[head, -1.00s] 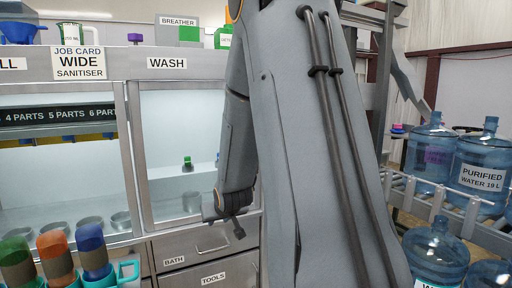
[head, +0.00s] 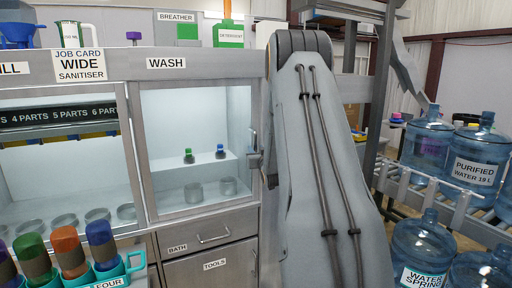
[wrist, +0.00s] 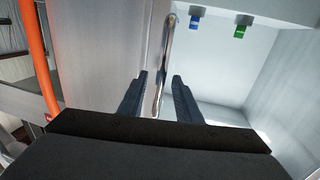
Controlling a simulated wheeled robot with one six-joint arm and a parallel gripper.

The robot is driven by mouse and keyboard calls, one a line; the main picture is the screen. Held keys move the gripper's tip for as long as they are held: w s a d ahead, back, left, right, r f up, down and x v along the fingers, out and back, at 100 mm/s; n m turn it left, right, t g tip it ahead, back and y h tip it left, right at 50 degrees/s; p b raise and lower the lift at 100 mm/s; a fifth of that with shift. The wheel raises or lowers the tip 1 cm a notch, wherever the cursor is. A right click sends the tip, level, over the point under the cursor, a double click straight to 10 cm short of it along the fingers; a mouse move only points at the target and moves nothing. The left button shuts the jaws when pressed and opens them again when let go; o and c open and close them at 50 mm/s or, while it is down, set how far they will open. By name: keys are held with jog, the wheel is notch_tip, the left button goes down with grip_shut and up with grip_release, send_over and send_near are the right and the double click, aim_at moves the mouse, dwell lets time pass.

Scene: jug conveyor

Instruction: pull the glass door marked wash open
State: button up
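The glass door (head: 180,115) under the WASH sign (head: 167,63) is in the head view, left of my arm, and looks shut. Its upright metal handle (head: 253,138) is at the door's right edge. In the wrist view the handle (wrist: 168,50) is a long bar running down between my two dark fingers. My gripper (wrist: 160,78) is open, one finger on each side of the bar, with gaps visible. In the head view my arm hides most of the gripper. I cannot tell whether a finger touches the handle.
Behind the glass are small bottles with green and blue caps (head: 220,152) and low dishes. Drawers marked BATH (head: 212,238) and TOOLS are below. Colored bottles in a teal rack (head: 135,262) stand at front left. Water jugs (head: 475,160) and a roller conveyor are at right.

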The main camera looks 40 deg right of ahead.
jog(key=shift+x, duration=0.95)
jog(key=shift+c, duration=0.3)
grip_shut()
